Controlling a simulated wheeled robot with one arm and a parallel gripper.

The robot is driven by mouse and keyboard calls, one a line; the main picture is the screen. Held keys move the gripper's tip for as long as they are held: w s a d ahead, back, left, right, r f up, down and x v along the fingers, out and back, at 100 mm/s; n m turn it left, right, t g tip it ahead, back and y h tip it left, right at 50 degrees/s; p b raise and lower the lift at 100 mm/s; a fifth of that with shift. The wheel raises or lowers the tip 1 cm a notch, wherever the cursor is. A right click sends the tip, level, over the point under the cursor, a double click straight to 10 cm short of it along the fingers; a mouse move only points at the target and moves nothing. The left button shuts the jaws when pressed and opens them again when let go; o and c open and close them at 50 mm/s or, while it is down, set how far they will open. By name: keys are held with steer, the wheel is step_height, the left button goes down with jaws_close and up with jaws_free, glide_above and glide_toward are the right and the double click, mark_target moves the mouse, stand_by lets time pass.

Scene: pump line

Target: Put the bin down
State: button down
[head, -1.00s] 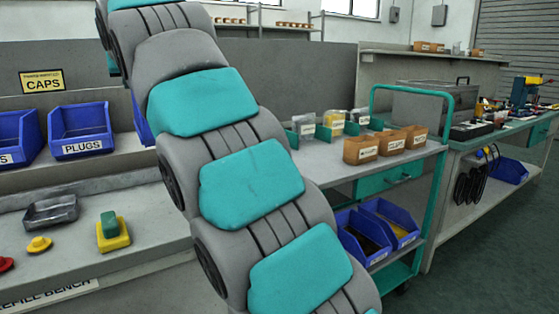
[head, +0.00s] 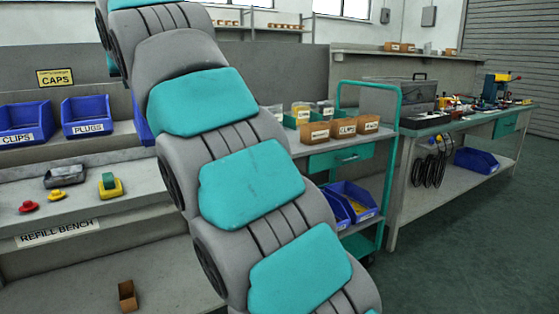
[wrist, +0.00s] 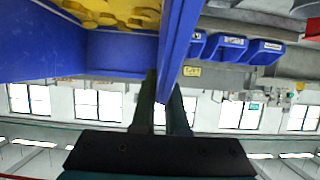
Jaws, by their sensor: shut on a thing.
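In the wrist view, which looks upside down, my gripper (wrist: 166,90) is shut on the wall of a blue bin (wrist: 115,52). Yellow pieces (wrist: 120,12) lie inside this bin. The bin is held up, with windows and shelf bins in the background. In the head view my arm fills the middle, and my gripper is out of sight. A sliver of blue (head: 143,125) shows beside my arm; I cannot tell which bin it is.
Blue bins marked CLIPS (head: 27,122) and PLUGS (head: 87,117) stand under the CAPS sign (head: 56,77). The refill bench (head: 140,190) holds several small parts. A teal trolley (head: 342,155) stands right. A small brown box (head: 127,295) is low down. Floor at right is clear.

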steer(key=shift+s+d, duration=0.2)
steer(key=shift+d, duration=0.1)
steer(key=shift+w+d+f, duration=0.45)
steer(key=shift+d+f, duration=0.05)
steer(key=shift+f, duration=0.05)
steer(key=w+d+f+m+t+h, duration=0.15)
steer(key=w+d+f, duration=0.35)
steer(key=d+f, duration=0.85)
steer(key=w+d+f+m+h, duration=0.3)
steer(key=w+d+f, duration=0.3)
steer(key=d+f, duration=0.7)
steer(key=w+d+f+m+t+h, duration=0.1)
steer(key=w+d+f+m+h, duration=0.15)
steer(key=w+d+f, duration=0.95)
steer(key=s+d+f, duration=0.2)
steer(key=s+f, duration=0.4)
steer(key=s, duration=0.1)
steer(key=s+d+f, duration=0.3)
steer(key=s+f, duration=0.4)
steer(key=s, duration=0.1)
steer(key=shift+d+f+n, duration=0.15)
steer(key=shift+f+n, duration=0.1)
steer(key=shift+n, duration=0.15)
